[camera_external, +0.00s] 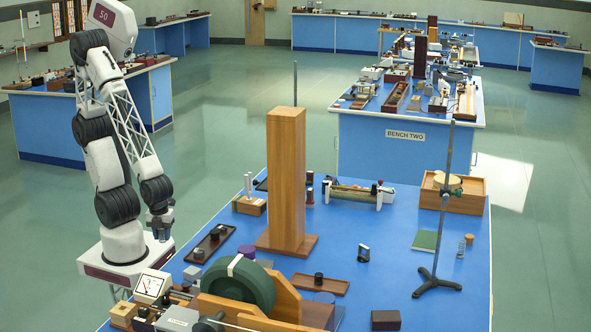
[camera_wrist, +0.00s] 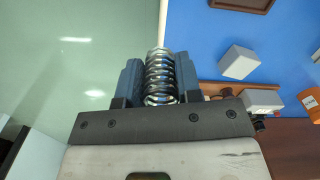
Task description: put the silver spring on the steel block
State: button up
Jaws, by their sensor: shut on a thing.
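My gripper (camera_external: 160,225) is at the left of the external view, beyond the left edge of the near blue bench. In the wrist view its two dark fingers (camera_wrist: 158,82) are shut on the silver spring (camera_wrist: 160,76), a shiny coil standing lengthwise between them. The spring is too small to make out at the gripper in the external view. A plain pale grey block (camera_wrist: 239,62), which looks like the steel block, sits on the blue bench top to the right of the spring in the wrist view. It also shows as a small pale cube (camera_external: 192,272) in the external view.
A brown tray (camera_external: 210,243) lies beyond the pale block. A meter (camera_external: 152,287) and a large green wheel (camera_external: 238,288) crowd the near side. A tall wooden column (camera_external: 286,180) rises mid-bench. Another coil (camera_external: 461,248) stands at the right, near a thin stand (camera_external: 442,210).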

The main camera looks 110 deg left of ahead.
send_over(192, 270)
jog(key=shift+d+f, duration=0.1)
jog(key=shift+f, duration=0.65)
dwell(0.3)
jog(key=shift+f, duration=1.75)
jog(key=shift+f, duration=0.2)
jog(key=o, duration=0.9)
jog(key=shift+r, duration=0.15)
